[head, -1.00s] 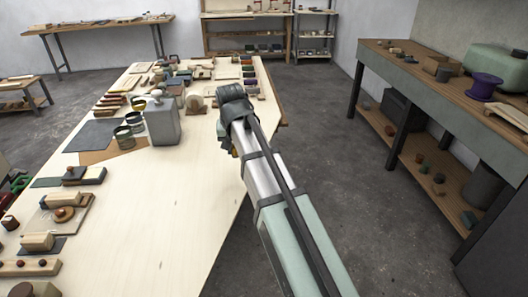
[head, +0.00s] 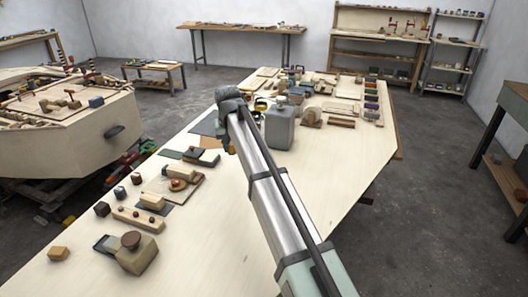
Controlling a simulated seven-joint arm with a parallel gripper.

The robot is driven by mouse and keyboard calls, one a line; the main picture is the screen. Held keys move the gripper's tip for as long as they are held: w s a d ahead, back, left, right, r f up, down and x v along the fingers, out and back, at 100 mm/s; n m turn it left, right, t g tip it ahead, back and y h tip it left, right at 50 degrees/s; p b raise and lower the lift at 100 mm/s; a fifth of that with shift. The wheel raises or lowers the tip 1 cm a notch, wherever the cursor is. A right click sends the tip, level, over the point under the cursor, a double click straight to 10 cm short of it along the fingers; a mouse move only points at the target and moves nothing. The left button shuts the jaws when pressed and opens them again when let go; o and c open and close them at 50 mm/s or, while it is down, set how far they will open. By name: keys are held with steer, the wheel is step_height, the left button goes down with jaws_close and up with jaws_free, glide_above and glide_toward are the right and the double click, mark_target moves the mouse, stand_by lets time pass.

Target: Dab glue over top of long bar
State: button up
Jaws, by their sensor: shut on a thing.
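My gripper (head: 226,139) is seen from behind, at the end of my arm above the left part of the workbench (head: 225,222). Its fingers are mostly hidden by the wrist. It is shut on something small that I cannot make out. A long pale wooden bar (head: 138,218) with small dark round spots on top lies on the bench at the front left, well apart from my gripper. I cannot tell whether it is the task's long bar. An open tin (head: 260,104) stands behind my wrist, partly hidden; I cannot see whether it holds glue.
A grey canister (head: 280,128) stands right of my wrist. Several blocks and a wooden tool with a round knob (head: 134,252) lie along the bench's left edge. A plywood hull (head: 75,140) stands at the left. The bench's front middle is clear.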

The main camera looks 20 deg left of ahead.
mark_target(208, 155)
steer(key=w+a+n, duration=0.3)
steer(key=a, duration=0.9)
steer(key=shift+y, duration=0.4)
steer(key=shift+d+f, duration=0.1)
steer(key=shift+f, duration=2.4)
steer(key=shift+s+f, duration=0.1)
steer(key=shift+f, duration=0.45)
steer(key=shift+r, duration=0.15)
step_height(208, 155, up, 7)
stand_by(0.7)
